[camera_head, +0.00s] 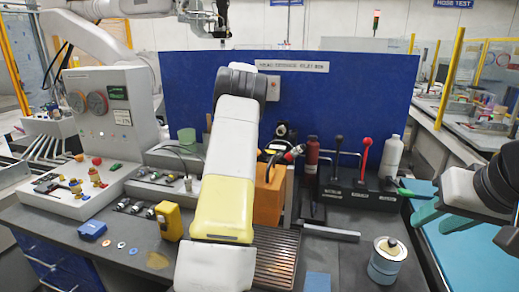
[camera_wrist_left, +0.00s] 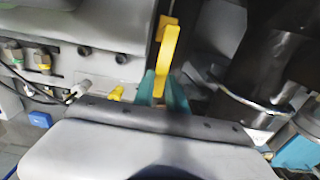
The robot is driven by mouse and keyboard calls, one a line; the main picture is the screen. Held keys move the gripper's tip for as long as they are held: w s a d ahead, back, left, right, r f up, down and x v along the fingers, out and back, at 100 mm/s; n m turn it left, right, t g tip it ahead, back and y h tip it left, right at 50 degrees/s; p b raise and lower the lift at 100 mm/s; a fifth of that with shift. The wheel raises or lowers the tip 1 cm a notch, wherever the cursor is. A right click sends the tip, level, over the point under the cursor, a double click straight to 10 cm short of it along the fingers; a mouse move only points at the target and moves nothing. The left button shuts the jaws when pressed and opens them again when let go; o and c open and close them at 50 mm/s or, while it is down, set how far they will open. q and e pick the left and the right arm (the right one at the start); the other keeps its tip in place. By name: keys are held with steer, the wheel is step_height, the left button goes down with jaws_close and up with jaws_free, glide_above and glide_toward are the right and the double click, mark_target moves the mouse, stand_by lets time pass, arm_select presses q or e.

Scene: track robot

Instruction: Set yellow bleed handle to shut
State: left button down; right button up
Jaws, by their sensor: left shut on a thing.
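The yellow bleed handle (camera_wrist_left: 168,45) shows in the left wrist view as an upright yellow bar with a bent top. The teal fingers of my left gripper (camera_wrist_left: 161,90) are on both sides of its lower part, shut on it. In the head view my left arm covers the middle of the bench, and neither its gripper nor the handle can be made out. My right gripper (camera_head: 425,203) has green-teal fingers, spread and empty, at the right beside the bench.
A black lever block with a red-knobbed lever (camera_head: 364,152) and a white bottle (camera_head: 392,157) stand at the back right. A round tin (camera_head: 387,262) is at the front right. An orange holder (camera_head: 270,195) and a yellow meter (camera_head: 170,222) flank my left arm.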

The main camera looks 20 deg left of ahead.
arm_select(q)
steer(key=shift+w+d, duration=0.1)
stand_by(0.4)
steer(key=c, duration=1.3)
jaws_free()
steer(key=shift+c, duration=0.2)
step_height(320, 180, up, 8)
